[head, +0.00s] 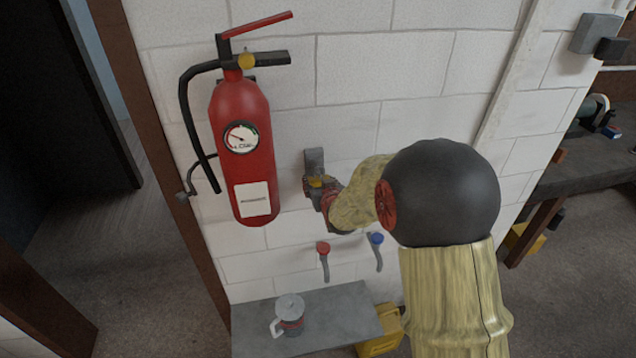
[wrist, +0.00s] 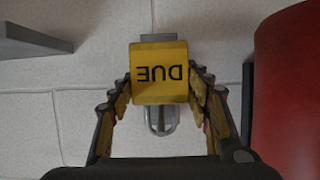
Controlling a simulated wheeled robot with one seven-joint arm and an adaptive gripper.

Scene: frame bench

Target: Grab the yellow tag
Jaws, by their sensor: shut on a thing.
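The yellow tag (wrist: 160,72) shows in the wrist view with the word "DUE" upside down on it. My gripper (wrist: 160,90) is shut on the tag, with a finger at its left and right edges. In the head view the tag (head: 322,181) is a small yellow patch at my gripper (head: 322,188), close to the wall. A grey wall bracket (head: 314,160) is right behind it. In the wrist view grey metal shows above and below the tag. I cannot tell whether the tag still touches the bracket.
A red fire extinguisher (head: 243,150) hangs on the wall just left of my gripper. Red-handled (head: 323,249) and blue-handled (head: 377,239) taps are below. A grey shelf (head: 345,315) holds a lidded mug (head: 290,315). A workbench (head: 590,155) stands at the right.

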